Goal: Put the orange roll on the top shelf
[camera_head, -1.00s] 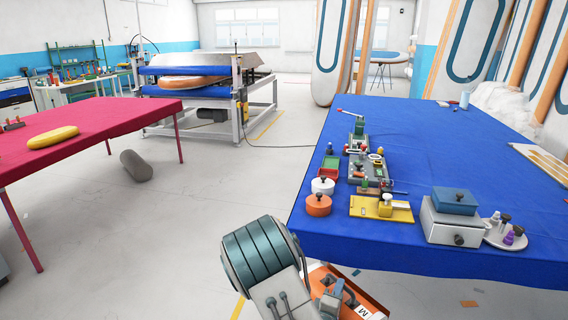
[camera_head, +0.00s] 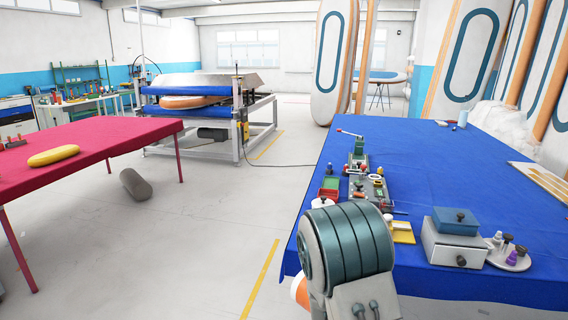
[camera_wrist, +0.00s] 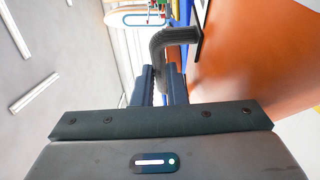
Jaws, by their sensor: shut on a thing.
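My gripper (camera_wrist: 164,72) is shut on a dark, ribbed, bent handle in the wrist view. A large smooth orange body, which I take to be the orange roll (camera_wrist: 250,65), fills the right of that view beside the handle. In the head view my arm hides most of it; only a small orange and white part (camera_head: 300,290) shows at the left of my arm, near the blue table's front left corner. My gripper's fingers are hidden there. I cannot pick out a top shelf for certain in either view.
A blue-covered table (camera_head: 470,170) with several tools, jars and a grey drawer box (camera_head: 453,246) lies at the right. A red table (camera_head: 100,140) with a yellow roll (camera_head: 54,156) is at the left. A grey roll (camera_head: 135,185) lies on the floor. The floor between is clear.

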